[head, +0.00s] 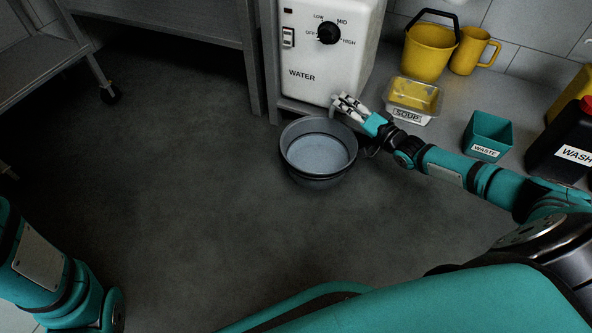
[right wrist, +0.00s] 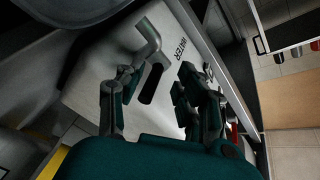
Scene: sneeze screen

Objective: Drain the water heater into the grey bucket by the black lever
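The white water heater (head: 325,65) stands at the top centre, its front marked WATER. The grey bucket (head: 318,152) is on the floor below its front; its inside is pale, and I cannot tell if it holds water. My right gripper (head: 350,106) is at the heater's lower right, above the bucket's far edge. In the right wrist view, the black lever (right wrist: 152,83) on a grey tap (right wrist: 148,42) lies between the spread fingers, with gaps at both sides. The lever is hidden in the head view. My left arm shows at bottom left; its gripper is out of view.
On the right are a yellow bucket (head: 428,52), a yellow jug (head: 474,50), a SOUP tub (head: 412,98), a teal WASTE bin (head: 488,135) and a dark WASH container (head: 562,140). A metal table (head: 170,18) stands at upper left. The floor left of the grey bucket is clear.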

